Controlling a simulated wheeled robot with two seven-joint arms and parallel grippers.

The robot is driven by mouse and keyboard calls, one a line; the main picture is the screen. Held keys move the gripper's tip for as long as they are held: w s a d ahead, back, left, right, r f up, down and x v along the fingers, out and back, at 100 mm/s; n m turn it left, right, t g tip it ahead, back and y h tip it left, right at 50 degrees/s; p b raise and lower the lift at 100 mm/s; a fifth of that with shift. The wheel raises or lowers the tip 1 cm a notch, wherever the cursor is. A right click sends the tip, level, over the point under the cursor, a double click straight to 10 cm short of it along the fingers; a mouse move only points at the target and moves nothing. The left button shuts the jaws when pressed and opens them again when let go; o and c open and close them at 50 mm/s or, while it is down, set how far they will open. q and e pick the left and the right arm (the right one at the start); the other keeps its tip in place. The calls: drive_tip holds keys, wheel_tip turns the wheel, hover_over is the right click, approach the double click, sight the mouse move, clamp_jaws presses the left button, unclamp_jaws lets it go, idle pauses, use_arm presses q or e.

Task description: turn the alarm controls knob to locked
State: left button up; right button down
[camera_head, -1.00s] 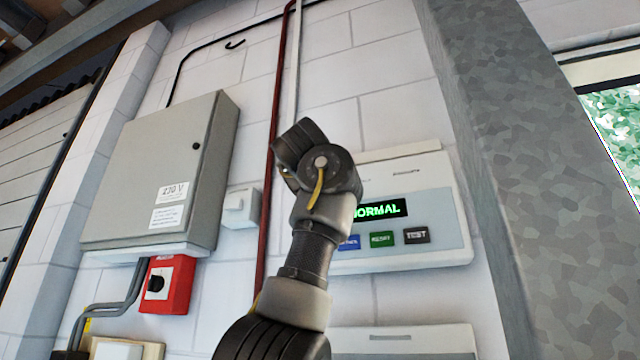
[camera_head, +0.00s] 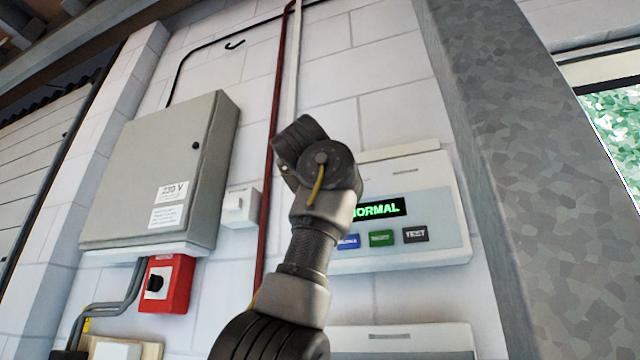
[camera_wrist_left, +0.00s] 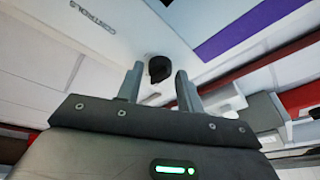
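In the left wrist view, the dark round knob (camera_wrist_left: 159,68) sits on a white panel (camera_wrist_left: 120,35) with upside-down lettering that seems to read "CONTROLS". My left gripper (camera_wrist_left: 158,82) is open, with its two fingers apart and the knob showing between and just beyond the tips. I cannot tell whether a finger touches it. The knob's pointer and setting cannot be made out. In the head view, the alarm panel (camera_head: 440,235) shows a green "NORMAL" display (camera_head: 380,209). One of my arms covers its left part; no gripper shows there. My right gripper is not in view.
A grey 230 V cabinet (camera_head: 150,150) hangs at the left, with a red switch box (camera_head: 178,285) below it. A dark red pipe (camera_head: 270,180) runs up the wall. A grey column (camera_head: 510,170) stands right of the panel. Another pale box (camera_head: 440,340) shows at the bottom.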

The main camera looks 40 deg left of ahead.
use_arm(q)
drive_tip(key=b+v, duration=0.5)
drive_tip(key=v, duration=0.5)
drive_tip(key=shift+b, duration=0.4)
drive_tip(key=shift+s+d, duration=0.15)
drive_tip(key=shift+d, duration=0.05)
